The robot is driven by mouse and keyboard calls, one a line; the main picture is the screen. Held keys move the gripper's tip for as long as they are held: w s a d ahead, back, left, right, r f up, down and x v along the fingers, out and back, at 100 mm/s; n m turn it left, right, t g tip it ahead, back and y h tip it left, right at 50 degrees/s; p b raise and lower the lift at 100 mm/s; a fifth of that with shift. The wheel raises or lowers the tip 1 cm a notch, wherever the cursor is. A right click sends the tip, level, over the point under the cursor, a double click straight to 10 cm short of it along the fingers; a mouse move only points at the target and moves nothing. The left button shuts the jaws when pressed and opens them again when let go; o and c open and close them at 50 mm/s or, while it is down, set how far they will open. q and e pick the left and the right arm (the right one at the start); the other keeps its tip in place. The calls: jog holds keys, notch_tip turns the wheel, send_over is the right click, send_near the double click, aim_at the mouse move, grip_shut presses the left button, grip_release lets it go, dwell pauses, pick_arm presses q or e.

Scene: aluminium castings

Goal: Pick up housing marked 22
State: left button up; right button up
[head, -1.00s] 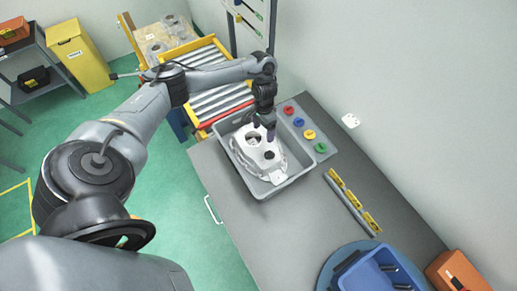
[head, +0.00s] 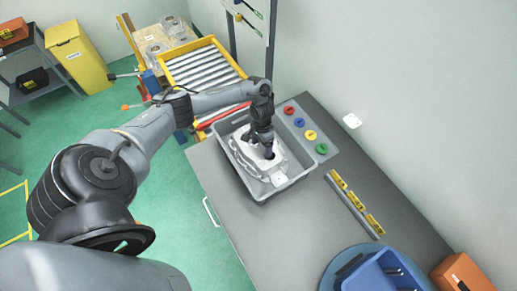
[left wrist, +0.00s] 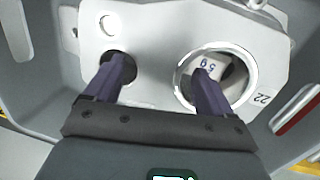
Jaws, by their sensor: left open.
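The housing marked 22 (left wrist: 150,30) is a pale grey metal casting with a large round bore and smaller holes. Its 22 shows at the right in the left wrist view. In the head view the housing (head: 270,165) lies in the grey tray (head: 296,184). My left gripper (left wrist: 162,68) is open above it; it also shows in the head view (head: 264,148). One fingertip is over a small hole, the other over the large bore; how deep they reach I cannot tell. Through the bore a pale surface with figures like 59 (left wrist: 207,68) shows.
Red, blue, yellow and green discs (head: 310,135) line the strip beside the tray. A rail with yellow labels (head: 355,205) lies on the grey bench (head: 290,230). A blue bin (head: 375,275) stands at the front. A roller conveyor (head: 205,70) is behind.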

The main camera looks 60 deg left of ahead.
pick_arm(q)
grip_shut()
dwell(0.5)
jog(key=shift+w+r, duration=0.1)
